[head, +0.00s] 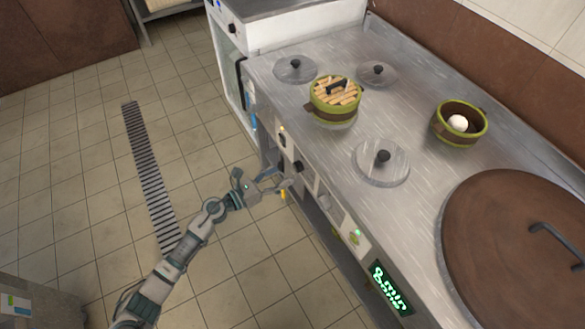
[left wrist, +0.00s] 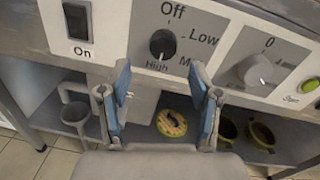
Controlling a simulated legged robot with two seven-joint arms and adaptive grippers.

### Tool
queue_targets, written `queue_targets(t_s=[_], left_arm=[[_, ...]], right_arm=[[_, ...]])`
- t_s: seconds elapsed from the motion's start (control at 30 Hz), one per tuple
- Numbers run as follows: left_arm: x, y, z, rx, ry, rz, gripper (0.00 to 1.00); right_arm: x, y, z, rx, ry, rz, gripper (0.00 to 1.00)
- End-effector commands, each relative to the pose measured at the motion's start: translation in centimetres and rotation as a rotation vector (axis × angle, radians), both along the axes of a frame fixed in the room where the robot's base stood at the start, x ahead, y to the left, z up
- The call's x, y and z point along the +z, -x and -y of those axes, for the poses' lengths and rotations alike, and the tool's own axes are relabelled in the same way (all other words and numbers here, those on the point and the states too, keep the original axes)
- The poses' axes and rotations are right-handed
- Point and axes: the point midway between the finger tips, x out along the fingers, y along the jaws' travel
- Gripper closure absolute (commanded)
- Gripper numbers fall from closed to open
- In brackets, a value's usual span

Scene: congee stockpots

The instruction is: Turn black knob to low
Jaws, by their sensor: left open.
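The black knob (left wrist: 162,43) sits on the grey front panel in the left wrist view, with Off above it, Low to its upper right and High below it. A small pale mark shows on its lower part, near High; its exact setting is hard to read. In the head view the knob (head: 298,166) is small on the stove front. My left gripper (head: 279,178) is open in front of the panel. In the left wrist view its blue-padded fingers (left wrist: 162,85) stand apart, below the knob in the picture, with nothing between them. My right gripper is not seen.
A black On switch (left wrist: 79,22) is left of the knob and a grey knob (left wrist: 254,70) is right of it. A shelf below holds pots and a steamer (left wrist: 171,122). A large brown lid (head: 520,255) covers the stove's near end.

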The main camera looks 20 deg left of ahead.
Motion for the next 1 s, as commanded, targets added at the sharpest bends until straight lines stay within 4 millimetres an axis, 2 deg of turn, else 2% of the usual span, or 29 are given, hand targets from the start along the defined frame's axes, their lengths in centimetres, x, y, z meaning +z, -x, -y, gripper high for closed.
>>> queue_targets(t_s=[0.1,0.3,0.67,0.77,0.9,1.0], left_arm=[[-0.2,-2.0,1.4,0.001,0.001,-0.001,0.37],[-0.3,-4.0,2.4,0.001,0.007,-0.003,0.37],[0.0,-4.4,2.8,0.001,0.005,0.0,0.37],[0.0,-4.4,3.0,0.0,0.004,0.0,0.59],[0.0,-4.4,2.9,0.0,0.004,0.0,0.94],[0.0,-4.4,2.9,0.0,0.006,0.0,0.97]], right_arm=[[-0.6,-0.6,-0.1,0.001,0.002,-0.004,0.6],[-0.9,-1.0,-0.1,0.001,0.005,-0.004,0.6],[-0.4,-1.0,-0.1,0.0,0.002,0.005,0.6],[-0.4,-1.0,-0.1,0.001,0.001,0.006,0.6],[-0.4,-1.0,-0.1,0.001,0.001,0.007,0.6],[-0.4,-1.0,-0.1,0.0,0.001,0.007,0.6]])
